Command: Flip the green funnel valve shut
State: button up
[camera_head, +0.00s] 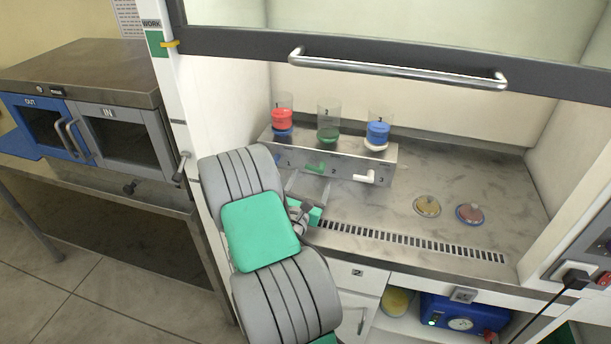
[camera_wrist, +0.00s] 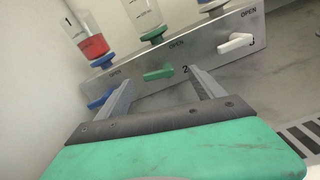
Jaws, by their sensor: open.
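The green funnel valve (camera_head: 317,167) is a small green lever on the front of a metal manifold (camera_head: 345,172). In the wrist view the green lever (camera_wrist: 157,74) lies roughly along the panel face, below an "OPEN" label and beside the number 2. Its clear funnel (camera_head: 328,115) with a green base stands above it. My gripper (camera_head: 309,187) is in front of the manifold, open and empty. In the wrist view its fingertips (camera_wrist: 159,78) spread to either side of the green lever; I cannot tell whether they touch it.
A white lever (camera_head: 366,178) is to the right, and a blue lever (camera_wrist: 101,100) is by the left finger. Funnels with red (camera_head: 282,119) and blue (camera_head: 378,132) contents flank the green one. Two round dishes (camera_head: 427,206) (camera_head: 470,214) lie to the right. The raised sash handle (camera_head: 395,70) spans above.

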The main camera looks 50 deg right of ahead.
aim_at(314, 171)
jog(key=shift+w+f, duration=0.2)
jog(key=shift+f, duration=0.35)
jog(key=shift+w+d+r, duration=0.1)
jog(key=shift+w+d, duration=0.05)
jog(key=shift+d, duration=0.1)
jog(key=p+x, duration=0.2)
jog(key=x, duration=0.5)
jog(key=shift+w, duration=0.15)
jog(key=shift+c, duration=0.4)
jog(key=c, duration=1.3)
jog(key=shift+r+n+p, duration=0.15)
jog(key=shift+n+p, duration=0.55)
jog(key=shift+p, duration=0.35)
jog(key=shift+f+n, duration=0.35)
jog(key=shift+n, duration=0.25)
jog(key=o, duration=1.4)
